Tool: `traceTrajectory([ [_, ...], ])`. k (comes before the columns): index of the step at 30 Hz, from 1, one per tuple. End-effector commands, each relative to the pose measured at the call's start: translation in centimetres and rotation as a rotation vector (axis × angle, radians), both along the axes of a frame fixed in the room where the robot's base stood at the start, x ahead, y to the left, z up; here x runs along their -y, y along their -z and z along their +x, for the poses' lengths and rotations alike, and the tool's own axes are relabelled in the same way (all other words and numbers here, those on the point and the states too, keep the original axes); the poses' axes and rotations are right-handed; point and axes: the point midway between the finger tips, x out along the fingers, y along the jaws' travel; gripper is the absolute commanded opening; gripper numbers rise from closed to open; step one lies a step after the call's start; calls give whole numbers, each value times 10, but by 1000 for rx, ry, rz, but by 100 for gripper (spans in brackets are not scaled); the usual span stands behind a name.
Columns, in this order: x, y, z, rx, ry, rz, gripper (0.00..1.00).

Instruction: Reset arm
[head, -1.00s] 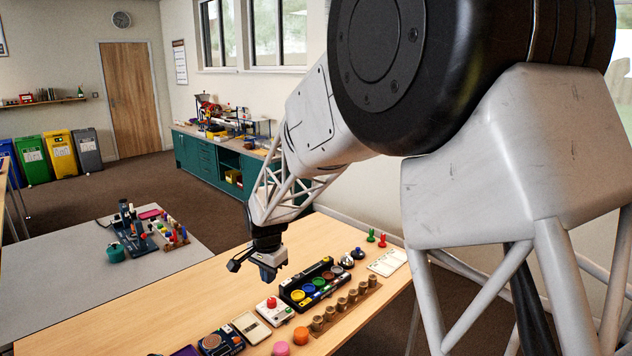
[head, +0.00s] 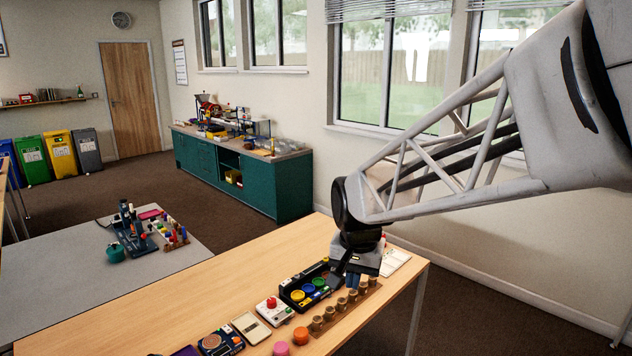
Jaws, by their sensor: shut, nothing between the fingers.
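My gripper (head: 353,282) hangs from the arm over the far right part of the wooden table (head: 240,260). It points down and its fingers look shut, with nothing held. It is in front of part of the black tray (head: 292,297) with coloured round pieces and hides the tray's right end. I cannot tell how high the fingertips are above the table items.
A row of small brown cylinders (head: 329,312) stands right of the tray. A white box with a red button (head: 272,310), a beige device (head: 251,327), and pink (head: 281,348) and orange (head: 301,334) pieces lie nearer. The table's left rear is bare.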

Motion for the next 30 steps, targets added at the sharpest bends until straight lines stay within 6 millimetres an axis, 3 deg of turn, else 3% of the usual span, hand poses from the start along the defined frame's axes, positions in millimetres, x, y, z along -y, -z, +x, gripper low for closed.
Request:
traceTrajectory([
  [15,71,-17,-117,52,-141,-38,0],
  [24,98,-12,-183,78,-222,-67,0],
  [30,107,-6,-213,88,-260,-82,0],
])
